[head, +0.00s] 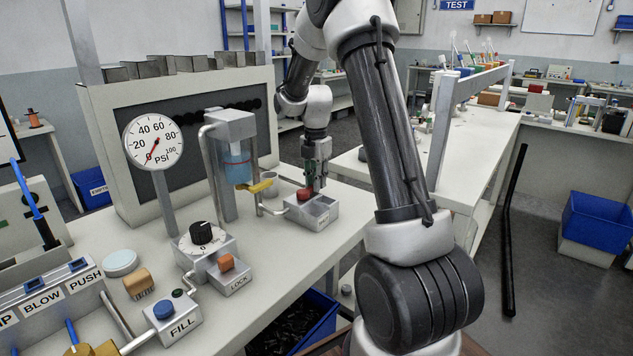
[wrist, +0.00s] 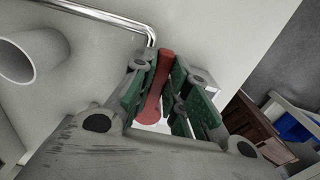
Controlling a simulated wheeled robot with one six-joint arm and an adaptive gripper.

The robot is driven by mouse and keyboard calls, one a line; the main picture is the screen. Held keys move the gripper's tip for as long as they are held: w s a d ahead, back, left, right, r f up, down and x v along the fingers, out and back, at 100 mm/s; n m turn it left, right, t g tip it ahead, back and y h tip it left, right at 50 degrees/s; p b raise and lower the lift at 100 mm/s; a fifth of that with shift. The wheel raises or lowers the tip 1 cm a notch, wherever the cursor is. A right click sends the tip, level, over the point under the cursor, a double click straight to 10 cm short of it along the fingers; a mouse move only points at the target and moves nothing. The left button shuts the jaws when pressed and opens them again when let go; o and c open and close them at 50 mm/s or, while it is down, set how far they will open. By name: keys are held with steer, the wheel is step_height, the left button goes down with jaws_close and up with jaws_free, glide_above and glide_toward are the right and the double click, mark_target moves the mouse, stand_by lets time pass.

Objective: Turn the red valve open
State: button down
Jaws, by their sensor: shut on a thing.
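The red valve (head: 304,194) sits on top of a small grey metal box (head: 322,216) near the bench's right edge in the head view. In the wrist view, the red valve handle (wrist: 157,84) is a narrow bar lying between the green-padded fingers of my gripper (wrist: 160,92). In the head view my gripper (head: 314,178) points straight down over the box, with its fingertips at the valve. The gripper is shut on the handle, and the fingers hide part of it.
A bent metal pipe (head: 262,207) runs from the box toward a blue-liquid container (head: 237,165) with a yellow lever (head: 257,187). A pressure gauge (head: 153,143) stands left, its needle low. A black dial (head: 201,233) and an orange LOCK button (head: 226,263) are nearer.

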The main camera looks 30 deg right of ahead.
steer(key=c, duration=1.4)
jaws_free()
steer(key=shift+r, duration=0.1)
step_height(320, 180, up, 12)
steer(key=shift+f, duration=0.1)
